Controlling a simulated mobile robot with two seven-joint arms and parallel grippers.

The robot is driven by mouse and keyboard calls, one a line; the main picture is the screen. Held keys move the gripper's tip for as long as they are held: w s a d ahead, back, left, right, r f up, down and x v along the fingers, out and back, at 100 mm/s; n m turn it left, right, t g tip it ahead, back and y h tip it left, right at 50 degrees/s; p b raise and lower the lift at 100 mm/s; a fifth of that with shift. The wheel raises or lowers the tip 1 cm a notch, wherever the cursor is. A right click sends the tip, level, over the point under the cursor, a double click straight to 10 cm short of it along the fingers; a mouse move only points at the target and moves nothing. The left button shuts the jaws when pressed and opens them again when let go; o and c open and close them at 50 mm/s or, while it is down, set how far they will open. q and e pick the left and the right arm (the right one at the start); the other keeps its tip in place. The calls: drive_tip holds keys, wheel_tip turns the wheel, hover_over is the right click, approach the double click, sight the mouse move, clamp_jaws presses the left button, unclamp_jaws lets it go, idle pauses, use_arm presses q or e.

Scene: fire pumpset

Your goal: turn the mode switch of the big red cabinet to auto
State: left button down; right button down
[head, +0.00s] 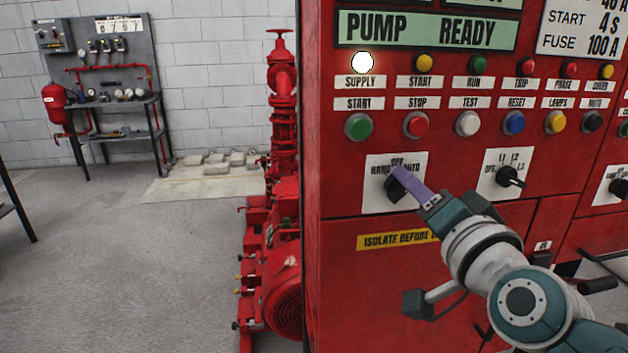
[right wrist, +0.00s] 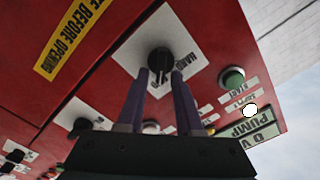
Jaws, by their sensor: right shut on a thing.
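The big red cabinet (head: 345,285) fills the right half of the head view. Its mode switch (head: 393,189) is a black knob on a white plate (head: 373,203) lettered HAND, OFF, AUTO. My right gripper (head: 405,179) reaches it from the lower right, its purple fingers shut on the knob and covering part of the plate. In the right wrist view, the two fingertips (right wrist: 164,76) stand on either side of the knob (right wrist: 160,60). I cannot tell which mark the knob points to. My left gripper is not in view.
A second black selector (head: 510,177), marked L1, L2, L3, sits just right of my gripper. A row of push buttons (head: 418,124) runs above. A yellow label (head: 397,240) is below. Red pump pipework (head: 284,140) stands left of the cabinet. Open floor lies farther left.

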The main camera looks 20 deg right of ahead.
drive_tip(key=c, duration=0.9)
unclamp_jaws()
drive_tip(key=v, duration=1)
drive_tip(key=shift+a, duration=0.1)
